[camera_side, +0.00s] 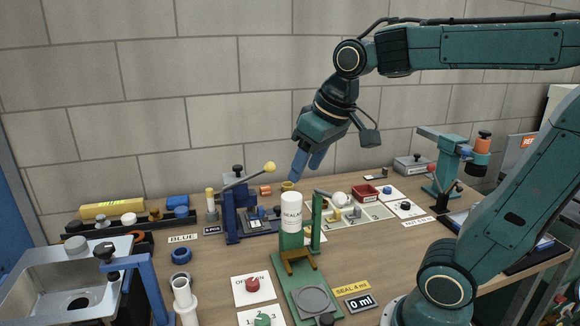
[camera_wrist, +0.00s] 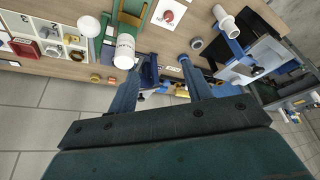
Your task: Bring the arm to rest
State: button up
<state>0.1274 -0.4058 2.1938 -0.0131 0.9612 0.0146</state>
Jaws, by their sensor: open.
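My gripper (camera_side: 305,166) hangs at the end of my raised arm, above the middle of the bench and pointing down. In the wrist view its two blue fingers (camera_wrist: 158,68) are spread apart with nothing held between them. A white bottle marked SEALANT (camera_side: 291,214) stands upright in a green stand, below the fingers and apart from them. The bottle also shows in the wrist view (camera_wrist: 124,54), left of the fingers.
A blue lever press (camera_side: 232,215) stands left of the bottle, its lever knob (camera_side: 269,167) raised. A metal sink (camera_side: 45,285) is at the left. A white sorting tray (camera_side: 375,212) and a teal press (camera_side: 440,160) are to the right. The space around my gripper looks clear.

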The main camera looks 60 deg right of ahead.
jog(key=s+a+f+n+t, duration=0.1)
jog(key=s+a+f, duration=0.2)
jog(key=s, duration=0.6)
jog(key=shift+f, duration=0.5)
